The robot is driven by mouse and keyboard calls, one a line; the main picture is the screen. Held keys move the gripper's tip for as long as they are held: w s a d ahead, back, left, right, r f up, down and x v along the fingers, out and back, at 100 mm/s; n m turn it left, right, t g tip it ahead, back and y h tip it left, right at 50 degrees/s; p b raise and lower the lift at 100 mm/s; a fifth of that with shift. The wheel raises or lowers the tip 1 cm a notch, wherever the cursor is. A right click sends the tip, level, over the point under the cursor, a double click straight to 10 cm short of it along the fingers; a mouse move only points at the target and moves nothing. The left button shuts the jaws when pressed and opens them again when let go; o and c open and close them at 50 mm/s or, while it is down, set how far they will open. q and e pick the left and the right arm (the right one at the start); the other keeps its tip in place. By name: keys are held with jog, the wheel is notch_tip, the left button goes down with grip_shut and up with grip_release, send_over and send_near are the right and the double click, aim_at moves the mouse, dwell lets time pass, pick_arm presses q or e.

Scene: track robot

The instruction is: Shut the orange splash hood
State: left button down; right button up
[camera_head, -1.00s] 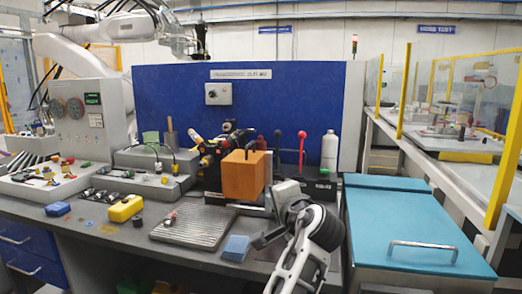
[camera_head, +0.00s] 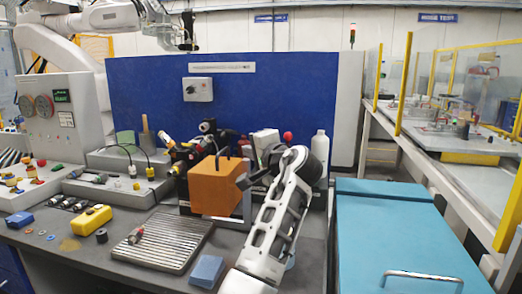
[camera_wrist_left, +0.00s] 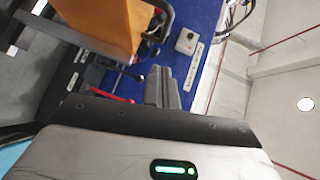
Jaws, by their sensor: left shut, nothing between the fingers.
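The orange splash hood (camera_head: 215,188) is a box-like cover on the bench fixture, in front of the blue panel. It fills the upper left of the wrist view (camera_wrist_left: 105,22). Its hinge and exact opening angle are hard to make out. My left gripper (camera_head: 244,181) is at the hood's right side; I cannot tell whether it touches. In the wrist view its fingers (camera_wrist_left: 165,87) are together and empty, with the hood beyond them to the upper left. My arm hides the bench to the right of the hood. My right gripper is not in view.
A ribbed grey tray (camera_head: 160,243), a blue block (camera_head: 207,271) and a yellow case (camera_head: 92,220) lie on the bench in front. A white bottle (camera_head: 319,157) stands behind my arm. A teal-topped cabinet (camera_head: 400,235) is at right.

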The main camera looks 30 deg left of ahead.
aim_at(233, 168)
pick_arm(q)
jog(key=shift+a+f+p, duration=0.25)
jog(key=shift+a+p, duration=0.1)
jog(key=shift+a, duration=1)
jog(key=shift+a+f+p, duration=0.25)
jog(key=shift+a+p, duration=0.05)
jog(key=shift+a, duration=1)
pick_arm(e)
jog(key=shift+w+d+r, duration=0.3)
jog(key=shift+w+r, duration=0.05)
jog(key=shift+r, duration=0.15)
pick_arm(q)
jog(key=shift+w, duration=0.1)
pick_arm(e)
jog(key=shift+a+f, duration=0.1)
